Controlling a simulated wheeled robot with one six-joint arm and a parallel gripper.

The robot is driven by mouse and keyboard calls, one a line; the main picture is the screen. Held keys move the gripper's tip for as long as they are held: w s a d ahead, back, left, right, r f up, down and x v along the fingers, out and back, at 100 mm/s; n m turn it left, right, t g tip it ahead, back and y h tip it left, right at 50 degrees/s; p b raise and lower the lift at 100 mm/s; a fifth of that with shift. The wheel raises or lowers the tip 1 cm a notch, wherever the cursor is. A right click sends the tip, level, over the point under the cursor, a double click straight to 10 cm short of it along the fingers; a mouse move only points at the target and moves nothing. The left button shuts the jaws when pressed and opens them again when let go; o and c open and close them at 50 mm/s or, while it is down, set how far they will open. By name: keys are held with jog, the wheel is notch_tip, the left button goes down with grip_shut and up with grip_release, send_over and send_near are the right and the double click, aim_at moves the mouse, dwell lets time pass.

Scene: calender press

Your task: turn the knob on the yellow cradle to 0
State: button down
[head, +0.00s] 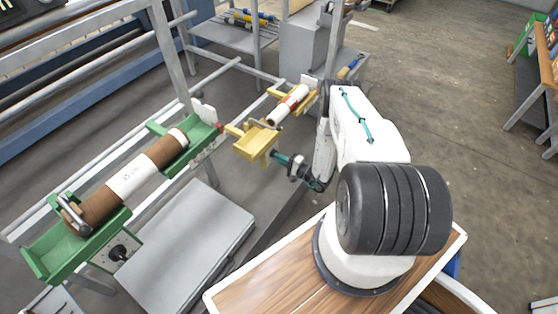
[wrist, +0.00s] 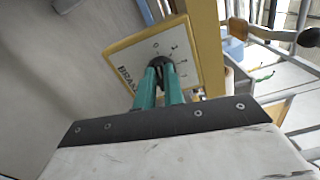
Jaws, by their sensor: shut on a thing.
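The yellow cradle (head: 255,143) stands mid-picture in the head view, with a brown and white roll (head: 288,105) lying along it. In the wrist view its brake dial plate (wrist: 135,58) has a yellow rim, a 0 near the top and other marks to the right. The dark knob (wrist: 160,64) sits at the plate's middle. My gripper (wrist: 160,78) has its two green fingers closed around the knob. In the head view my gripper (head: 276,157) reaches the cradle's near end, and the knob is hidden. The fingers cover much of the knob, so I cannot tell where its pointer stands.
A green cradle (head: 55,262) with a brown roll (head: 158,155) and its own black knob (head: 119,253) stands at the left. A grey platform (head: 190,245) lies below. A shelf with coloured rolls (head: 248,18) stands behind.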

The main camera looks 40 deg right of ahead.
jog(key=shift+s+a+f, duration=0.15)
jog(key=shift+f, duration=0.05)
jog(key=c, duration=1.5)
grip_release()
jog(key=shift+r, duration=0.1)
jog(key=v, duration=0.7)
jog(key=shift+s+d, duration=0.2)
jog(key=shift+s, duration=0.1)
